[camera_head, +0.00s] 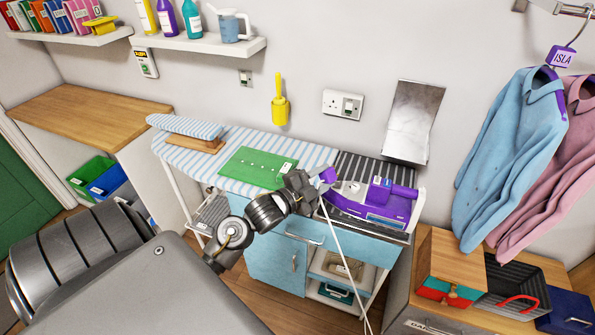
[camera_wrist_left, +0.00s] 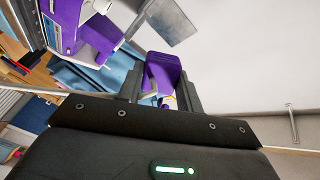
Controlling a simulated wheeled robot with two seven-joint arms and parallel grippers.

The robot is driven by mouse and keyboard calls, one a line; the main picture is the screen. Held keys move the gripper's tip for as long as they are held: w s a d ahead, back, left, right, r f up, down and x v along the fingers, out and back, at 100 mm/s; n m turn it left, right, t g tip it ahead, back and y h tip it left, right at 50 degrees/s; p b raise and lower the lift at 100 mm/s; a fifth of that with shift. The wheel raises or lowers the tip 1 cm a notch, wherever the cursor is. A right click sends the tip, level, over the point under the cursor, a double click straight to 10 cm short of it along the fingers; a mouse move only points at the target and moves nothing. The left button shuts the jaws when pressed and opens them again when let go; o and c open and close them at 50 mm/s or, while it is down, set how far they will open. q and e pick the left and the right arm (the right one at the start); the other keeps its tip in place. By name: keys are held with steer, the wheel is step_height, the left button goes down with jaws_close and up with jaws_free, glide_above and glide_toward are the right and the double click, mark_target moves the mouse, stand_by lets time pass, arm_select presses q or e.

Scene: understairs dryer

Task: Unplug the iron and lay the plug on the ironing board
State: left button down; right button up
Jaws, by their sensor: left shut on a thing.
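My left gripper (camera_head: 320,180) is shut on a purple plug (camera_head: 328,175), held in the air over the ironing board's right part, left of the iron. In the left wrist view, the plug (camera_wrist_left: 161,75) sits between the two fingers (camera_wrist_left: 164,92). A white cord (camera_head: 344,260) hangs from near the gripper past the board's front edge. The purple iron (camera_head: 385,202) rests at the board's right end. The striped ironing board (camera_head: 308,151) is partly hidden by my left arm. The white wall socket (camera_head: 333,100) is above and apart from the plug. My right gripper is out of view.
A green folded cloth (camera_head: 258,168) lies on the board, with a small striped sleeve board (camera_head: 185,126) to its left. A yellow brush holder (camera_head: 281,108) hangs on the wall. Shirts (camera_head: 510,150) hang at right. Some striped board between cloth and iron is bare.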

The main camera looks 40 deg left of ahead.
arm_select(q)
steer(key=w+a+f+n+y, duration=0.1)
steer(key=a+f+n+y, duration=0.2)
steer(key=n, duration=0.2)
steer(key=w+a+f+n+y+p, duration=0.1)
steer(key=a+f+n+y, duration=0.2)
steer(key=n, duration=0.3)
steer(key=w+a+f+n+y+p, duration=0.1)
steer(key=a+f+n+y, duration=0.1)
steer(key=a+f+n, duration=0.3)
steer(key=shift+w+a+f+n+g+y, duration=0.1)
steer(key=shift+w+f+n+g+y, duration=0.05)
steer(key=shift+w+n+g+y, duration=0.2)
steer(key=shift+a+f+n, duration=0.1)
steer(key=shift+f+n, duration=0.25)
steer(key=shift+f, duration=0.15)
steer(key=shift+s, duration=0.1)
steer(key=shift+r+p, duration=0.1)
steer(key=shift+p, duration=0.3)
step_height(320, 180, down, 6)
steer(key=b, duration=0.4)
steer(key=shift+r+b, duration=0.15)
steer(key=shift+b, duration=0.2)
